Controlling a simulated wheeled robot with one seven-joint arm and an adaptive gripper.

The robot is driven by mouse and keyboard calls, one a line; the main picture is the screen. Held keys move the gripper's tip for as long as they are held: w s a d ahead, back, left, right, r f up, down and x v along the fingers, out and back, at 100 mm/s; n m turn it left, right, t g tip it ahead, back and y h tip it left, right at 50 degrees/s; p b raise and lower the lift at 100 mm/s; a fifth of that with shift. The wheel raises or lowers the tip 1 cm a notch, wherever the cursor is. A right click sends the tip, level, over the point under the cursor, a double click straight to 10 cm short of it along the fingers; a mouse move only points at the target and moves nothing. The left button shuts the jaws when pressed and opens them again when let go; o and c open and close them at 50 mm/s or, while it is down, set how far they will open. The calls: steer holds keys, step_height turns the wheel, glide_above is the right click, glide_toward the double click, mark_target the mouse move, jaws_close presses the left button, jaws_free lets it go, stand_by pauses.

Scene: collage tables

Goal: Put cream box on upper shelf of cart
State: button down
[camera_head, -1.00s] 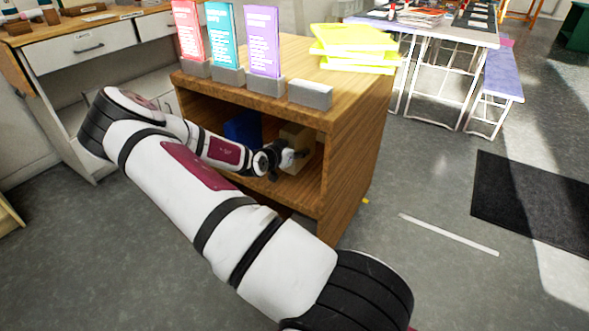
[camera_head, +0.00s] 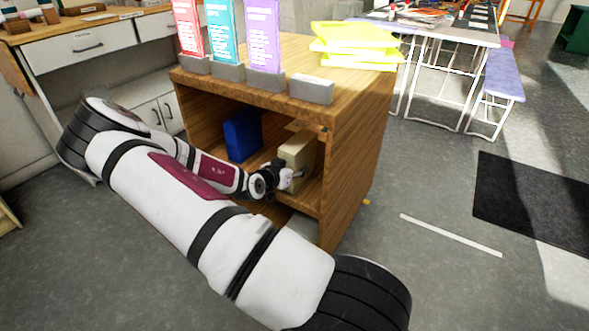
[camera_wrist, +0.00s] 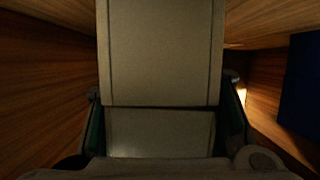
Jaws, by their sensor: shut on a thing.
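The cream box (camera_head: 297,149) stands upright at the right side of the open upper shelf (camera_head: 228,170) of the wooden cart (camera_head: 357,136). My gripper (camera_head: 292,180) is at the box's lower front and is shut on it. In the wrist view the cream box (camera_wrist: 160,55) fills the middle, with a finger of my gripper (camera_wrist: 165,130) on each side of it. I cannot tell whether the box's underside touches the shelf. The far side of the box is hidden.
A blue box (camera_head: 242,136) stands to the left in the same compartment, apart from the cream box. Coloured sign cards (camera_head: 263,35), a grey block (camera_head: 311,89) and yellow trays (camera_head: 357,45) are on the cart top. The cart's right wall is close beside the cream box.

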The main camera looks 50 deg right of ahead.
steer(key=c, duration=0.8)
jaws_free()
steer(key=shift+f, duration=0.15)
steer(key=shift+o, duration=0.2)
